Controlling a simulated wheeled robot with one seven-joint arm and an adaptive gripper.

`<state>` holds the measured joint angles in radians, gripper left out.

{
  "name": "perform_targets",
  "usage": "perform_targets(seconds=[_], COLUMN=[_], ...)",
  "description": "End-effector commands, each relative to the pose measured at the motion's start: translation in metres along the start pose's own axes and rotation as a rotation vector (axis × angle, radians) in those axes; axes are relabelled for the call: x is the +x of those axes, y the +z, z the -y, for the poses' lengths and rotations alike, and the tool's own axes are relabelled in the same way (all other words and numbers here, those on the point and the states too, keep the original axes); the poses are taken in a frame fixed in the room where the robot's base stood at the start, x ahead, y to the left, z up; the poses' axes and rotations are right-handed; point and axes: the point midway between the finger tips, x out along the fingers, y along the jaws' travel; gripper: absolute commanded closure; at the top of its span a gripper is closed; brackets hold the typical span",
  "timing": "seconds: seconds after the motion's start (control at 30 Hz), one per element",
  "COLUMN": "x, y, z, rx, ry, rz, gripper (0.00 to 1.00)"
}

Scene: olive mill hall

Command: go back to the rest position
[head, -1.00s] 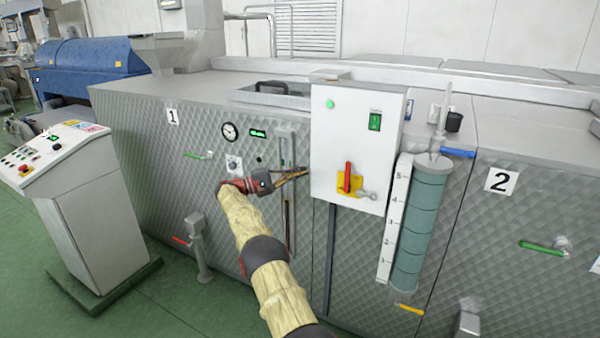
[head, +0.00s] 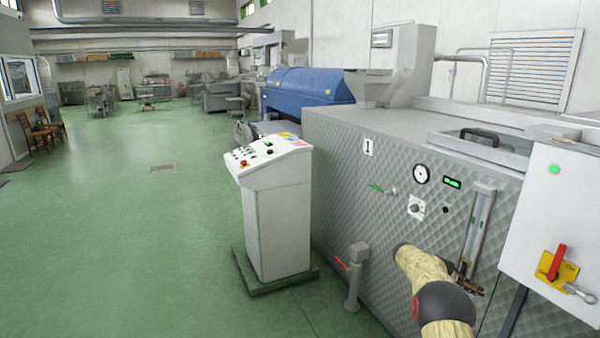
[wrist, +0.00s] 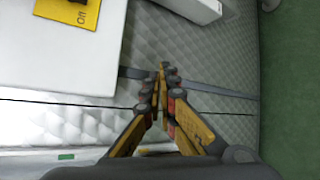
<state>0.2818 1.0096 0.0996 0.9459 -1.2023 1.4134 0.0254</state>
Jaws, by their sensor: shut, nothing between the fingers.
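My gripper (head: 468,284) is at the lower right of the head view, in front of the quilted metal machine (head: 340,185), and its wrist partly blocks the view. In the wrist view its yellow-and-black fingers (wrist: 163,80) are together with nothing between them. My arm, in a pale cloth sleeve, reaches up from the bottom right. The white switch box (head: 535,215), with a red handle on a yellow plate (head: 557,266), is to the right of the gripper. In the wrist view this box (wrist: 75,50) is at the upper left, apart from the fingertips.
A control console (head: 277,215) stands on a green base left of the machine. A grey post with a red lever (head: 354,275) rises before the panel. A vertical sight gauge (head: 478,228) is just above the gripper. Open green floor (head: 130,240) fills the left.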

Motion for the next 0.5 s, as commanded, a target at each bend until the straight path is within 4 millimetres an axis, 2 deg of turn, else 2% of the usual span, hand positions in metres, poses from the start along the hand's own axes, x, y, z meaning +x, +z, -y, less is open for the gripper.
perform_targets(seconds=[0.2,0.37,0.5], x=[-0.048,-0.093,-0.132], y=[0.044,0.087,0.13], z=[0.048,0.075,0.095], rx=[-0.017,0.003,0.033], ry=[-0.254,-0.415,-0.537], rz=[-0.112,-0.186,-0.243], gripper=[1.0,1.0,1.0])
